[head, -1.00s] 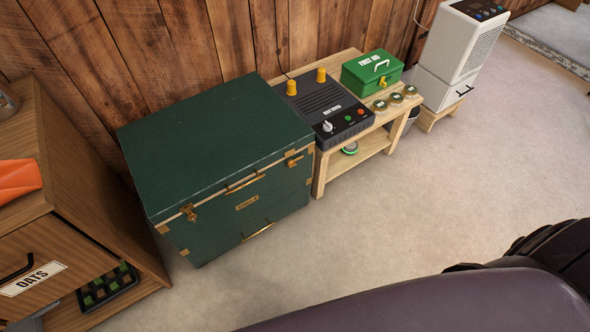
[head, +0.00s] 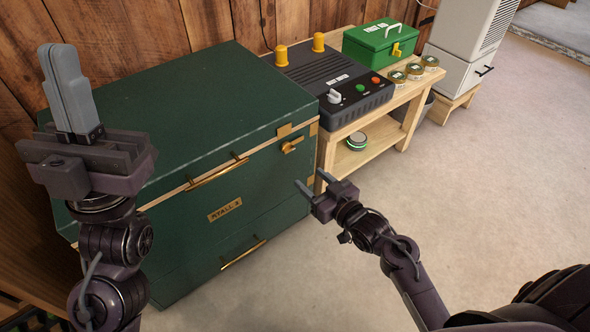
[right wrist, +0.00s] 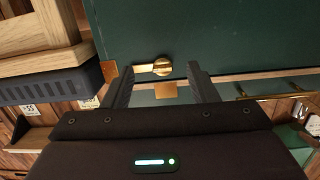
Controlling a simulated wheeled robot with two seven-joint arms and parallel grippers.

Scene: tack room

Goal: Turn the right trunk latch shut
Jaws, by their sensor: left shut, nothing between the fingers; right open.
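The green trunk (head: 190,240) stands against the wood wall with its lid down. Its right latch (head: 292,145), a brass turn lever on the front near the right corner, lies about sideways, just below a brass plate on the lid edge. The latch also shows in the right wrist view (right wrist: 160,67), between and beyond the fingers. My right gripper (head: 312,181) is open and empty in front of the trunk, a little below and short of the latch, apart from it. My left gripper (head: 68,88) is shut and empty, fingers up, over the trunk's left side. The left latch is hidden.
A wooden bench (head: 385,128) beside the trunk holds a black control box (head: 325,85), a green first aid box (head: 380,43) and small round tins (head: 414,71). A brass lid handle (head: 218,172) sticks out left of the latch. The floor in front is clear.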

